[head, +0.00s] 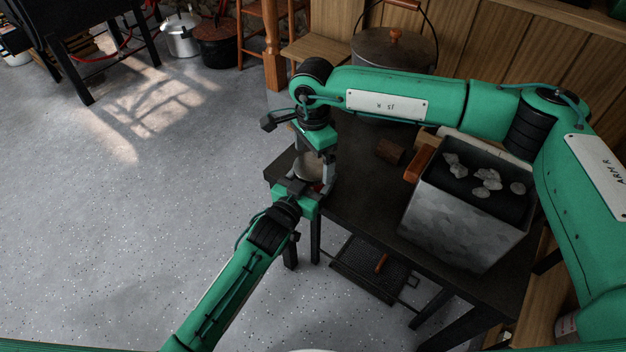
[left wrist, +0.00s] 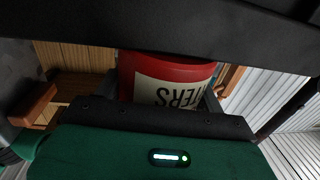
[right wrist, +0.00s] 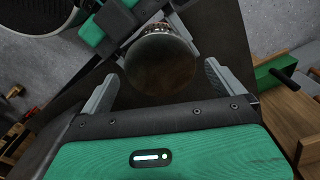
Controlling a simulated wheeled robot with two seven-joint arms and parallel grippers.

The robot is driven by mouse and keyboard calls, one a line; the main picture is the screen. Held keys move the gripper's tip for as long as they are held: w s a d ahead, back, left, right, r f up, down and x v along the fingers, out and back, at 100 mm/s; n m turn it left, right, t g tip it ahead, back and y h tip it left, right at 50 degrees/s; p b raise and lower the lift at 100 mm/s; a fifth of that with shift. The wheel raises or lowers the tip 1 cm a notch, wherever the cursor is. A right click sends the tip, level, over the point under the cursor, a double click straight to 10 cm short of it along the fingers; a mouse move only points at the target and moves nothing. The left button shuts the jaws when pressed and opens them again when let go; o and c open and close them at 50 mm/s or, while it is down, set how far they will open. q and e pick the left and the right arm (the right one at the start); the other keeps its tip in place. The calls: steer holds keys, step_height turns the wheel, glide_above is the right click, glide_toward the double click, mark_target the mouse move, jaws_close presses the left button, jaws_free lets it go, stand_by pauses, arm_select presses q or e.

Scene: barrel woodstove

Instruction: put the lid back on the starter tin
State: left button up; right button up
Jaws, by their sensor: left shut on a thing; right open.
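The red starter tin (left wrist: 165,75), with a cream label, is between my left gripper's fingers in the left wrist view. My left gripper (head: 311,187) is shut on it near the left edge of the dark table. A round brownish metal top, apparently the lid (right wrist: 160,64), shows in the right wrist view at the tin's place; it also shows pale in the head view (head: 308,168). I cannot tell whether it is seated on the tin. My right gripper (head: 318,160) is just above, open, with its fingers (right wrist: 162,75) on either side of the lid in its wrist view.
A metal bin (head: 455,225) with pale lumps stands on the dark table (head: 350,210), right of the grippers. A brown wooden block (head: 390,151) lies behind it. A large lidded pot (head: 393,48) stands at the back. Open floor (head: 150,190) lies to the left.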

steer(key=shift+f, duration=0.9)
steer(key=c, duration=1)
steer(key=shift+m, duration=1.8)
steer(key=o, duration=1)
